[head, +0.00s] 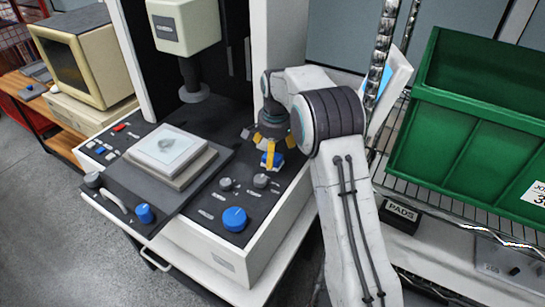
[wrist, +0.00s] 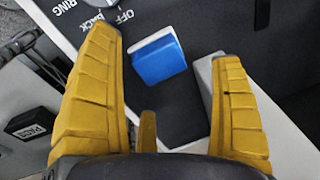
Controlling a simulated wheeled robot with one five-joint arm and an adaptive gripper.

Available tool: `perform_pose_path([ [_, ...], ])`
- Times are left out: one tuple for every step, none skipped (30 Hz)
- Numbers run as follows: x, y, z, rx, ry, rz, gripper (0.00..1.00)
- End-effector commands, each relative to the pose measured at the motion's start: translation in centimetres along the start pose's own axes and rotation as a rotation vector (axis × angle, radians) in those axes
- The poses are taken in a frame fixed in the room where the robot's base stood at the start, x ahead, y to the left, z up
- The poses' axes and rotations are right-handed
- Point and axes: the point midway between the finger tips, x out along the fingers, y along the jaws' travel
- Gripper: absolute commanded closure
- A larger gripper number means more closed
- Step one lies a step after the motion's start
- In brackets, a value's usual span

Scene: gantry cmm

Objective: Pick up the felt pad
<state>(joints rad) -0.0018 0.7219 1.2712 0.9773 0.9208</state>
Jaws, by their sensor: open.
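The felt pad (wrist: 160,60) looks like a small block with a blue face and a white layer along one edge. It is on the dark panel (wrist: 183,110) of the machine. In the head view its blue part (head: 272,159) shows just below my gripper (head: 268,150), partly hidden by a yellow finger. In the wrist view my gripper (wrist: 166,45) is open, with its two yellow fingers spread wide. The pad lies between and slightly beyond the fingertips, nearer the middle than either finger. I see no contact between finger and pad.
Knobs, including a large blue one (head: 235,219), stand on the panel nearby. A stage with a pale plate (head: 166,149) is to the left.

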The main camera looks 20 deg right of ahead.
Motion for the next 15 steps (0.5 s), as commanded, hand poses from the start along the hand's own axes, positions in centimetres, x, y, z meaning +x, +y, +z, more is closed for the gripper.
perform_pose_path([
  [-0.1, 0.1, -0.1, 0.0, -0.003, 0.005, 0.14],
  [0.1, 0.1, -0.1, 0.0, -0.003, 0.004, 0.14],
  [0.5, 0.1, -0.1, 0.0, -0.003, 0.005, 0.14],
  [0.7, 0.1, -0.1, 0.0, -0.003, 0.005, 0.14],
  [1.0, 0.1, -0.1, 0.0, -0.003, 0.005, 0.14],
  [1.3, 0.1, -0.1, 0.0, -0.002, 0.004, 0.14],
  [1.6, 0.1, -0.1, 0.0, -0.003, 0.004, 0.14],
  [1.9, 0.1, -0.1, 0.0, -0.002, 0.004, 0.14],
  [2.2, 0.1, -0.2, 0.0, -0.002, 0.003, 0.14],
  [2.4, 0.1, -0.1, 0.0, -0.002, 0.004, 0.14],
  [2.6, 0.1, -0.1, 0.0, -0.002, 0.004, 0.14],
  [2.9, 0.1, -0.1, 0.0, -0.002, 0.003, 0.14],
  [3.0, 0.1, -0.1, 0.0, -0.002, 0.003, 0.14],
  [3.2, 0.1, -0.1, -0.001, -0.001, 0.002, 0.14],
  [3.4, 0.1, -0.1, -0.001, -0.001, 0.002, 0.14],
])
